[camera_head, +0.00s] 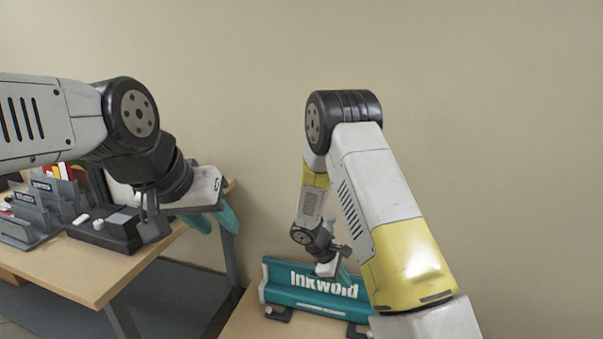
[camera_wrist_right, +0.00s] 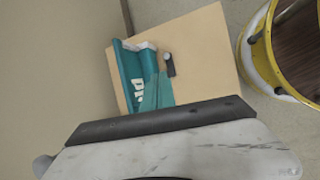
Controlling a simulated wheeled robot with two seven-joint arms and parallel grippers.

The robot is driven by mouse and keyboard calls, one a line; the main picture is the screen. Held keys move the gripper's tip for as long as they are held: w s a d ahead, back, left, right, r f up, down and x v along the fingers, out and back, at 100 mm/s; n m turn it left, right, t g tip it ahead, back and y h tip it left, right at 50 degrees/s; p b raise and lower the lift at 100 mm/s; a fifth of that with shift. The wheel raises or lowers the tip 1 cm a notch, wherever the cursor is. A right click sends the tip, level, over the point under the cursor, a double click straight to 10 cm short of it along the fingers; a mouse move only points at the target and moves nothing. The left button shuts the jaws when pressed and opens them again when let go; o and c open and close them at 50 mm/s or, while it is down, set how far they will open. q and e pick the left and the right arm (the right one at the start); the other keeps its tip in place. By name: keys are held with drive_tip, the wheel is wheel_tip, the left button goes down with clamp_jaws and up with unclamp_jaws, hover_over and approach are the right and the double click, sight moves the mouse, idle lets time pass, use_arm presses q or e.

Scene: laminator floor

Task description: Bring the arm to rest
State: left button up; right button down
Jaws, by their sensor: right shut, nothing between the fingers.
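My right arm (camera_head: 385,190) reaches out and down, its forearm folded behind the yellow-banded link. My right gripper (camera_head: 345,274) is shut and empty, close to a teal laminator (camera_head: 312,288) marked "Inkwold"; I cannot tell whether they touch. In the right wrist view the gripper's teal fingers (camera_wrist_right: 157,90) overlap the laminator (camera_wrist_right: 130,65). My left arm (camera_head: 60,115) comes in from the left. Its gripper (camera_head: 214,220) points down with its two teal fingers apart, in front of the back wall and beside the left table's right edge. Nothing shows between them.
The laminator stands on a small wooden table (camera_head: 245,322). A larger wooden table (camera_head: 75,265) at left carries grey racks (camera_head: 30,215) and a dark device (camera_head: 105,230). A plain wall is behind. Bare floor (camera_wrist_right: 185,15) shows beyond the small table.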

drive_tip(key=s+d+r+m+t+y, duration=0.1)
drive_tip(key=s+r+m+y, duration=0.35)
drive_tip(key=r, duration=1.05)
drive_tip(key=s+d+r+m+t+y, duration=0.15)
drive_tip(key=s+r+m, duration=0.6)
drive_tip(key=r, duration=0.85)
drive_tip(key=s+r+t+y, duration=0.1)
drive_tip(key=s+r, duration=0.2)
drive_tip(key=s, duration=0.2)
drive_tip(key=s+a+r+m+t, duration=0.1)
drive_tip(key=s+r, duration=0.2)
drive_tip(key=s, duration=0.3)
drive_tip(key=shift+s+a+y, duration=0.15)
drive_tip(key=shift+a+y, duration=0.05)
drive_tip(key=shift+y, duration=0.2)
